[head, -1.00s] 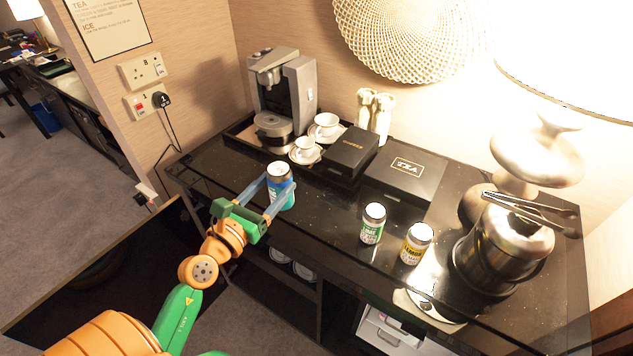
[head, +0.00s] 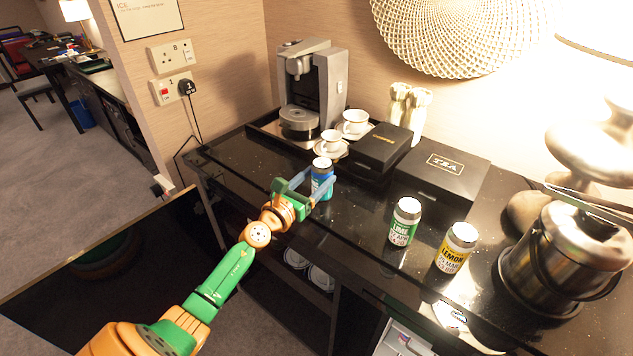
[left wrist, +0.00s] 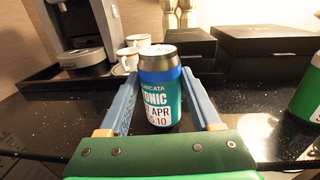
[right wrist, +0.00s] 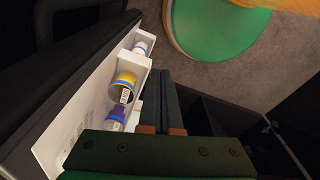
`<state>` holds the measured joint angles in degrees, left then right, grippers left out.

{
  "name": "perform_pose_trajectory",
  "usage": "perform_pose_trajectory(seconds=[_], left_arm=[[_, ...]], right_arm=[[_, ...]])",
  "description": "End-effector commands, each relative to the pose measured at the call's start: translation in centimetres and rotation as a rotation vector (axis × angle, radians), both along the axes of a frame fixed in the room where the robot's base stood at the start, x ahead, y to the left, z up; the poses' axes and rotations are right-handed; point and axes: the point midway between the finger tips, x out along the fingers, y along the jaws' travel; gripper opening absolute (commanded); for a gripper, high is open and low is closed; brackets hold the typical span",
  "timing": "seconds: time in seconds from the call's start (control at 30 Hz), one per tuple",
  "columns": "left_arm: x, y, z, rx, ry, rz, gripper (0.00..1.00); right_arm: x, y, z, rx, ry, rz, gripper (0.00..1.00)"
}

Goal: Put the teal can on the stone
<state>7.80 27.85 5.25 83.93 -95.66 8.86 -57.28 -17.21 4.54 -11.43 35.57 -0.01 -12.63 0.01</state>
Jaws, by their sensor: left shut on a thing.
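The teal can (head: 322,178), with a blue band and a silver top, is upright between the fingers of my left gripper (head: 318,187), near the counter's front left. The left wrist view shows the can (left wrist: 160,92) with its label facing me and a blue finger on each side. I cannot tell whether its base touches the counter. A rounded brownish thing (head: 524,213) beside the metal bucket looks like the stone, partly hidden by the bucket. My right gripper (right wrist: 165,105) shows only in the right wrist view, fingers together and empty.
A lime can (head: 404,222) and a lemon can (head: 456,248) stand between my left gripper and the metal bucket (head: 560,265). Black boxes (head: 440,172), cups (head: 333,142) and a coffee machine (head: 312,95) line the back. An open white compartment (right wrist: 75,120) holds bottles.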

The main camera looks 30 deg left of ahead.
Motion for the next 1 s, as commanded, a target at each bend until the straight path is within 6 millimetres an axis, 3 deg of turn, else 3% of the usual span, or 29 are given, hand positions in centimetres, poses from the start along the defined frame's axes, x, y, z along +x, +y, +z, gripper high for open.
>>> perform_pose_trajectory(seconds=[0.03,0.13,0.47,0.57,0.73,1.0], left_arm=[[0.0,0.0,-0.1,0.0,0.0,0.0,0.7],[0.0,0.0,-0.1,0.0,0.0,0.0,0.95],[-0.1,0.0,0.3,0.0,0.001,0.0,0.95],[-1.5,0.0,0.0,0.001,0.005,-0.001,0.95],[-5.9,-0.1,-0.1,0.003,0.006,-0.002,0.95],[-11.2,0.0,-0.2,0.0,0.002,-0.001,0.95]], right_arm=[[0.0,0.0,-0.1,0.0,0.0,0.0,0.0],[0.0,0.0,-0.1,0.0,0.0,0.0,0.0],[0.0,0.0,0.3,0.0,0.0,0.0,0.0],[0.0,0.0,0.5,0.0,0.0,0.0,0.0],[0.0,0.0,0.7,0.0,0.0,0.001,0.0],[0.0,0.0,-0.7,0.0,0.001,0.001,0.0]])
